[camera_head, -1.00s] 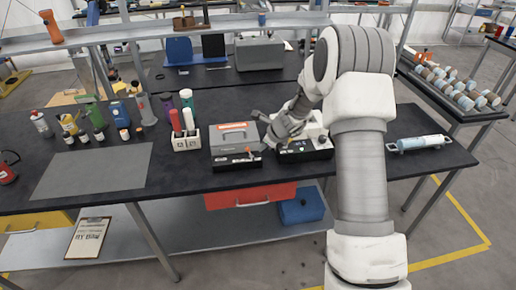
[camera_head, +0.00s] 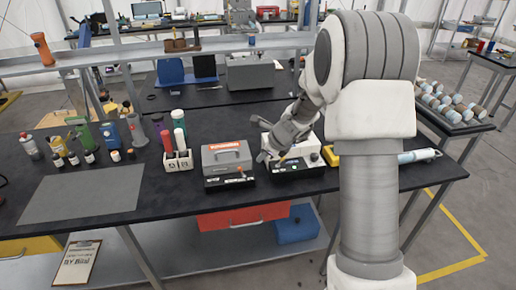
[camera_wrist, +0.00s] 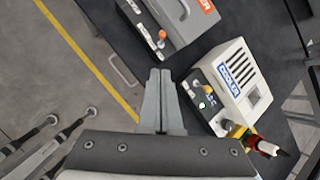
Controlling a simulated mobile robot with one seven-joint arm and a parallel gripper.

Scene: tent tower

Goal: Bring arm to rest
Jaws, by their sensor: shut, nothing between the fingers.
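My arm reaches over the workbench (camera_head: 90,240). My gripper (camera_head: 264,156) hangs above the bench, in front of the white cooler unit (camera_head: 305,152) and just right of the grey case (camera_head: 226,156). In the wrist view my gripper's two fingers (camera_wrist: 160,74) lie together with nothing between them. They point at the space between the grey case (camera_wrist: 180,22) and the cooler unit (camera_wrist: 240,78), which shows a lit green button. I cannot tell whether the fingertips touch anything. My arm hides part of the bench's right side.
A rack of bottles (camera_head: 178,160) stands left of the grey case, with several bottles and cans further left. A yellow part (camera_head: 330,155) sits right of the cooler. A blue and white cylinder (camera_head: 418,155) lies at the right. A grey mat (camera_head: 82,193) is clear.

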